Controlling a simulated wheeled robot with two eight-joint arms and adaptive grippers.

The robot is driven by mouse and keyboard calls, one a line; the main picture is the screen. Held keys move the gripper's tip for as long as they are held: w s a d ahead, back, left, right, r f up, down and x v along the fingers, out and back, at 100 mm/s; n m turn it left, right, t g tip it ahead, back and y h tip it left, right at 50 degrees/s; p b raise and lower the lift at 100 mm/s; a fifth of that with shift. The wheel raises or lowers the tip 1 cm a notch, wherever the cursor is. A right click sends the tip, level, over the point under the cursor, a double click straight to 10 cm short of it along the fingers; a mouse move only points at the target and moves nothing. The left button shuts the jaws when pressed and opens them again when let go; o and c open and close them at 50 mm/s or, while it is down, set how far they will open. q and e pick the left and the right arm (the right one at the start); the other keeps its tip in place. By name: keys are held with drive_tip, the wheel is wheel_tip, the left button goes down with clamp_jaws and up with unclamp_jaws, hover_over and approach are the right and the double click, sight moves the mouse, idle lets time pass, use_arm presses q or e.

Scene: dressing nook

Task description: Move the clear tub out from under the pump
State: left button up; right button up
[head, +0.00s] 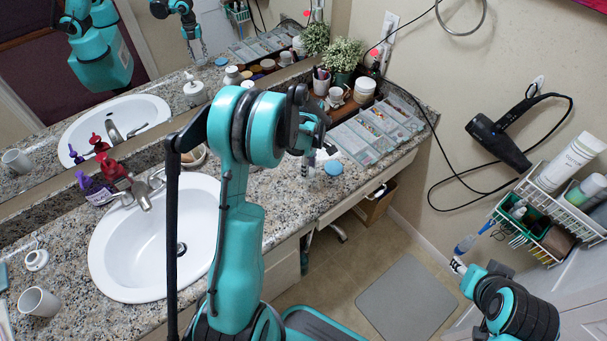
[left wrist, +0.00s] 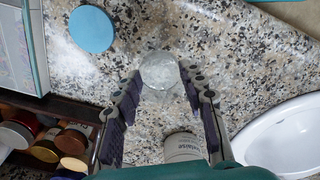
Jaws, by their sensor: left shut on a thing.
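The clear tub (left wrist: 160,70) is a small round see-through container on the speckled counter in the left wrist view. My left gripper (left wrist: 160,75) has its fingertips on either side of it and is shut on it. A white bottle or jar with dark lettering (left wrist: 183,147) stands between the fingers, nearer my palm; I cannot tell whether it belongs to the pump. In the head view my left arm hides most of the tub's spot. A white pump bottle (head: 193,88) shows in the mirror.
A blue disc (left wrist: 91,28) lies near the tub; it also shows in the head view (head: 333,167). A compartment tray (head: 375,130) and a brown tray with jars (left wrist: 45,135) lie close by. The sink (head: 140,240) is left of my arm, with a red pump bottle (head: 112,167) behind.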

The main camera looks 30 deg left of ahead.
use_arm(q)
drive_tip(key=shift+s+a+f, duration=0.1)
drive_tip(key=shift+a+f, duration=0.25)
drive_tip(key=shift+a, duration=0.2)
drive_tip(key=shift+a+f, duration=0.35)
drive_tip(key=shift+a, duration=0.2)
drive_tip(key=shift+f+b, duration=1)
drive_tip(key=shift+f, duration=0.95)
drive_tip(key=shift+f, duration=0.1)
drive_tip(key=o, duration=1.2)
drive_tip(key=shift+c, duration=0.2)
